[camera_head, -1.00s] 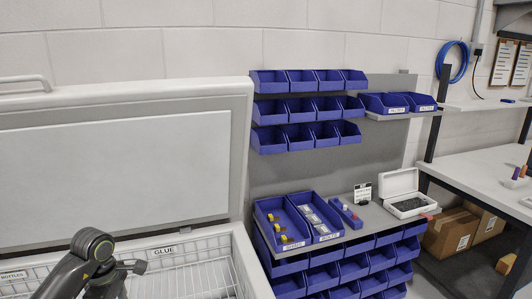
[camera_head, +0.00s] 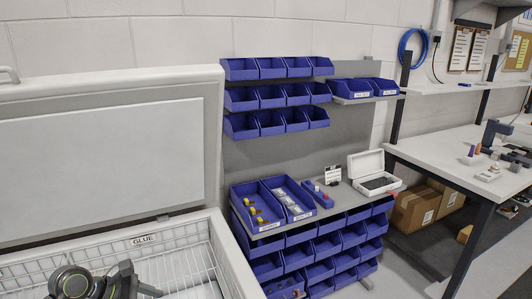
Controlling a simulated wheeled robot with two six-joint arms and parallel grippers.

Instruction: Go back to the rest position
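My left arm shows at the bottom left, low over the open white chest freezer (camera_head: 222,262). The dark part at its end, which looks like my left gripper (camera_head: 128,284), is cut by the lower edge of the picture. I cannot tell whether its fingers are open or shut, and I see nothing held. My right gripper is not in view.
The freezer's raised lid (camera_head: 100,150) stands at the left, and a wire basket marked GLUE (camera_head: 180,265) is inside. Blue bins (camera_head: 268,97) hang on a grey panel. A white-topped workbench (camera_head: 430,150) stands at the right, with cardboard boxes (camera_head: 412,210) beneath.

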